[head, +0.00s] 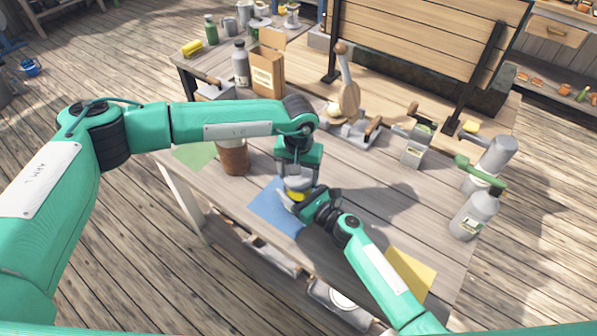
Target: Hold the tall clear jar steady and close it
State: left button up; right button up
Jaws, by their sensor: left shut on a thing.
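A small part of a clear jar with yellow contents (298,196) shows over the blue mat (268,209), between my two grippers; most of it is hidden. My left gripper (297,179) points down from above and is shut on a pale grey, lid-like top (298,185) at the jar's upper end. Whether this lid is seated cannot be told. My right gripper (290,201) reaches in from the lower right, at the jar's side. Its fingers are mostly hidden, so its grip cannot be told.
A brown-filled jar (234,156) stands left of the mat. A cardboard box (268,68) and grey bottle (240,64) stand behind. A wooden-handled press (349,105) is at the back middle. Bottles (474,214) stand at right. A yellow mat (410,272) lies front right.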

pick_arm(q)
jog(key=m, duration=0.6)
jog(key=shift+w+m, duration=0.1)
jog(key=shift+m, duration=0.2)
jog(key=o, duration=0.9)
jog(key=shift+o, duration=0.2)
jog(key=shift+r, duration=2.25)
jog(key=shift+c, duration=0.3)
